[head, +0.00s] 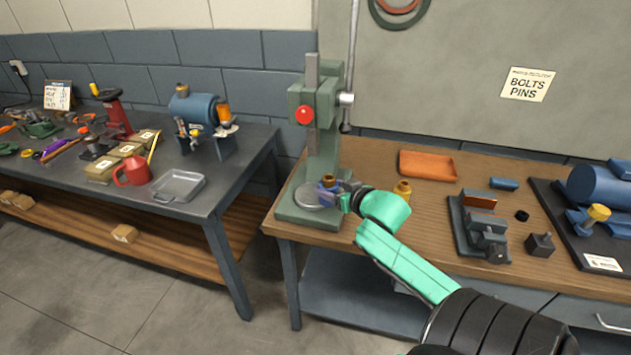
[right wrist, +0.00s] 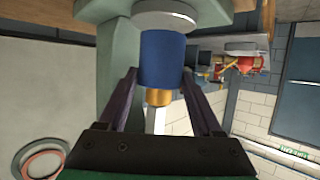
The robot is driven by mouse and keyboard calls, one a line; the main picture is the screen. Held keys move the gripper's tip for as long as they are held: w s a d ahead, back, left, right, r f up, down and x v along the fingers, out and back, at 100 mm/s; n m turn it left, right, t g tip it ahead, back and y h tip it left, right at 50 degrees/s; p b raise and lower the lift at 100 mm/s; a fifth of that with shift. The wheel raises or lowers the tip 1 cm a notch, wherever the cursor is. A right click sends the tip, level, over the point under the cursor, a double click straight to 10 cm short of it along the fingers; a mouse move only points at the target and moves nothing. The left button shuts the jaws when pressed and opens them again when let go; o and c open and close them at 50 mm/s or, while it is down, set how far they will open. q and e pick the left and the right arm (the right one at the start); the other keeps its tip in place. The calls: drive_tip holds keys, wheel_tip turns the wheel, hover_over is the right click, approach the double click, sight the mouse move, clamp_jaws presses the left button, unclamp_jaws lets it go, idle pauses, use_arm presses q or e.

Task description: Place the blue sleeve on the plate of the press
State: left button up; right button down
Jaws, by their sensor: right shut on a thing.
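The blue sleeve (right wrist: 162,58) is between the fingers of my right gripper (right wrist: 160,92) in the right wrist view. In the head view my right gripper (head: 334,189) is shut on the sleeve (head: 326,189), over the press plate. A brass piece (head: 328,180) sits at the sleeve's upper end; it also shows in the wrist view (right wrist: 158,97). The round grey plate (head: 309,197) of the green press (head: 324,140) is right by the sleeve's lower end; I cannot tell whether they touch. My left gripper is not in view.
A cluttered dark table (head: 215,195) stands left, across a gap.

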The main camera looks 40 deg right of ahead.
sight(333, 189)
drive_tip(key=w, duration=0.2)
drive_tip(key=w+d, duration=0.1)
drive_tip(key=w, duration=0.2)
drive_tip(key=w+p, duration=0.1)
drive_tip(key=w, duration=0.1)
drive_tip(key=shift+w+d+r, duration=0.2)
drive_tip(key=shift+w+r, duration=0.1)
drive_tip(key=shift+w, duration=0.1)
drive_tip(key=shift+w+f, duration=0.15)
drive_tip(key=shift+w, duration=0.15)
wheel_tip(333, 189, down, 3)
drive_tip(key=shift+r+p, duration=0.15)
drive_tip(key=shift+p, duration=0.25)
drive_tip(key=shift+f, duration=0.4)
drive_tip(key=shift+c, duration=0.2)
unclamp_jaws()
drive_tip(key=shift+s+f, duration=0.15)
drive_tip(key=shift+a, duration=0.1)
drive_tip(key=v, duration=1.2)
drive_tip(key=shift+s, duration=0.1)
